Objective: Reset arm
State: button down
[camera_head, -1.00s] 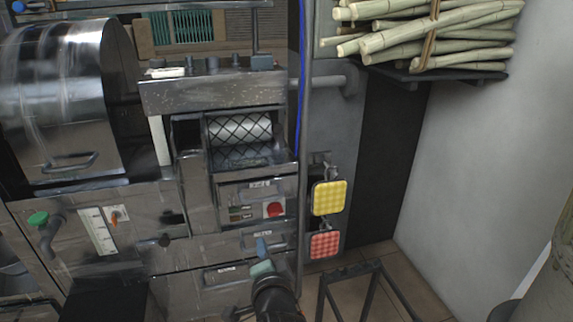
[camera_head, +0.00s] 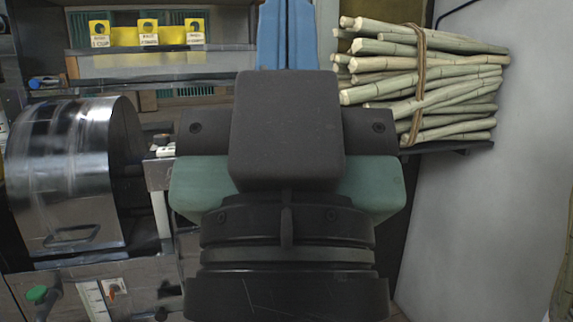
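My gripper (camera_head: 288,35) fills the middle of the head view, seen from behind, pointing up and away. Its body is dark grey with teal sides, above my black wrist. Two blue fingers show beyond it, side by side with only a thin seam between them. They look shut with nothing seen between them, though the tips run out of the top of the picture.
A shiny metal drum (camera_head: 70,175) stands at left, with a green knob (camera_head: 37,294) below it. A bundle of tied sugarcane (camera_head: 430,85) lies on a dark shelf at right. Yellow labelled holders (camera_head: 148,33) line an upper shelf. The white wall (camera_head: 500,220) bounds the right side.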

notch_tip(320, 180, up, 30)
jog(key=p, duration=2.7)
jog(key=shift+p, duration=0.4)
